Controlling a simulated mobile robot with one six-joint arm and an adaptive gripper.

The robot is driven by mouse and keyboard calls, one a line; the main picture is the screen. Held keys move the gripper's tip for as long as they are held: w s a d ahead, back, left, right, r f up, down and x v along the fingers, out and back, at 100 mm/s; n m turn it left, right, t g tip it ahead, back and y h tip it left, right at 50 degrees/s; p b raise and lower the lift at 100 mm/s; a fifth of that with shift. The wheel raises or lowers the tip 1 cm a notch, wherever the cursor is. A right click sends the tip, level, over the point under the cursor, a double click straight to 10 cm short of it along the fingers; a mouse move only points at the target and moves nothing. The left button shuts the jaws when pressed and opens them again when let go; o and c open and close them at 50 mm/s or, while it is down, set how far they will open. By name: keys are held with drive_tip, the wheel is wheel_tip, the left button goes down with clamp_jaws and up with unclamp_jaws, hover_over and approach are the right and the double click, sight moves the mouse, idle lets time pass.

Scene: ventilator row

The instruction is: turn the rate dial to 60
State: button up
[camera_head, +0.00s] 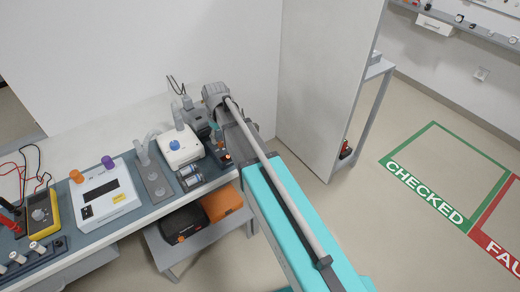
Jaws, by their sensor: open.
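Which knob is the rate dial cannot be told, and no scale marks or numbers can be read. My gripper (190,112) is at the end of my arm, behind and just right of the blue-knobbed device. It looks apart from the blue knob and is open. My wrist and arm partly hide its fingers.
A yellow multimeter (40,212) with red and black leads is at the bench's left end. A grey stand (152,180) and small cylinders (189,177) crowd the bench (150,213). A white partition (329,80) rises to the right. Black and orange cases (183,224) sit below.

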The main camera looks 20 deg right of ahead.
drive_tip(key=shift+r+p, duration=5.4)
drive_tip(key=shift+r, duration=0.35)
drive_tip(key=s+d+f+m+b, duration=0.2)
drive_tip(key=s+d, duration=0.3)
drive_tip(key=s, duration=0.3)
drive_tip(key=s+d+f+m+b, duration=0.3)
drive_tip(key=s+d+m, duration=0.1)
drive_tip(key=s, duration=0.5)
drive_tip(key=shift+d+f, duration=0.25)
drive_tip(key=shift+d, duration=0.35)
drive_tip(key=shift+s, duration=0.1)
